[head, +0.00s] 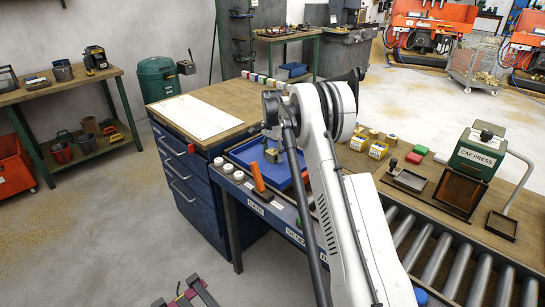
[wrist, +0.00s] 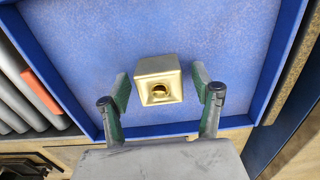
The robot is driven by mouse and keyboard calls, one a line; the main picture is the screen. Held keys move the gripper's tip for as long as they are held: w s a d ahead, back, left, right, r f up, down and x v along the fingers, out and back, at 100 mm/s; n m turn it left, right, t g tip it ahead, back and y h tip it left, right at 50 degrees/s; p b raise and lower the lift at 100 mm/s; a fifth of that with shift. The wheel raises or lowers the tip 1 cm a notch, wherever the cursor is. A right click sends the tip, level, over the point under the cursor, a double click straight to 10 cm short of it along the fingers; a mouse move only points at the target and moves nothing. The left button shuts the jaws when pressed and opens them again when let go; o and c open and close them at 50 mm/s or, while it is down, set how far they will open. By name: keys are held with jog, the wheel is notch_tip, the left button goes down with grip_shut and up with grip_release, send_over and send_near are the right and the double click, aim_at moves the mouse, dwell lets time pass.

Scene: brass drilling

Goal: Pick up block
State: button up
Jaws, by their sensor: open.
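A brass block (wrist: 158,68) with a round hole lies in the blue tray (wrist: 100,128). In the wrist view my gripper (wrist: 161,84) is open, with one green-padded finger to the left of the block and one to the right. A gap shows between the block and each finger.
An orange item (head: 257,177) stands at the tray's near side, with several white caps to its left. A green cap press (head: 480,152) and rollers (head: 440,262) are farther right.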

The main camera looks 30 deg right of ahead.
grip_shut()
dwell(0.3)
